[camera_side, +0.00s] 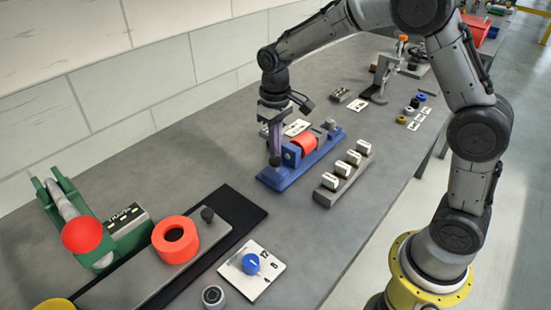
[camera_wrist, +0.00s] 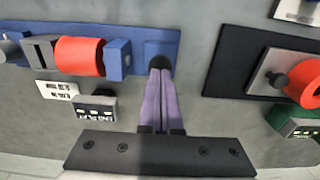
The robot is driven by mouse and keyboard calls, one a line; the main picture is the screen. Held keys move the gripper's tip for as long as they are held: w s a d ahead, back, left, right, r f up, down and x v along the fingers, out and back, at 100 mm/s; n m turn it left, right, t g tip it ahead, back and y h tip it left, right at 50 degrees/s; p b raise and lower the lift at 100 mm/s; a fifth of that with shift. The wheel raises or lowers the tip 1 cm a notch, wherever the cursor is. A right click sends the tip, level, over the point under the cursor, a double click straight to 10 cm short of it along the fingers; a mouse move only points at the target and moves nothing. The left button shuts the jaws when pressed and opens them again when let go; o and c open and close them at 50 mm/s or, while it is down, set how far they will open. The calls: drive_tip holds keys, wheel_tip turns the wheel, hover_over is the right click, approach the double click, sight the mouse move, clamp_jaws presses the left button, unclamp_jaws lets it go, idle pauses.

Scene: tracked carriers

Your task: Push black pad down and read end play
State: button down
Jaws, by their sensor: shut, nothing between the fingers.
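The black pad (camera_wrist: 160,62) is a small round dark piece at the end of a blue fixture base (camera_side: 270,180). In the side view the pad (camera_side: 275,161) shows at the tip of my gripper (camera_side: 274,150). My gripper is shut, its two purple fingers side by side and empty. In the wrist view the fingertips (camera_wrist: 159,72) are at the pad's near edge; I cannot tell whether they press on it. A red roller (camera_side: 304,143) sits between blue and grey blocks on the base, and shows in the wrist view (camera_wrist: 79,56).
A dark box with small light windows (camera_wrist: 95,108) and a white card (camera_wrist: 57,90) lie beside the base; their marks are too small to read. A grey rack of white-topped pieces (camera_side: 342,175) stands nearby. A black mat (camera_side: 239,211) with a red ring (camera_side: 175,240) is at front left.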

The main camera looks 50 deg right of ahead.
drive_tip(key=shift+f, duration=0.1)
idle(0.3)
drive_tip(key=shift+f, duration=1.1)
drive_tip(key=shift+r, duration=2.15)
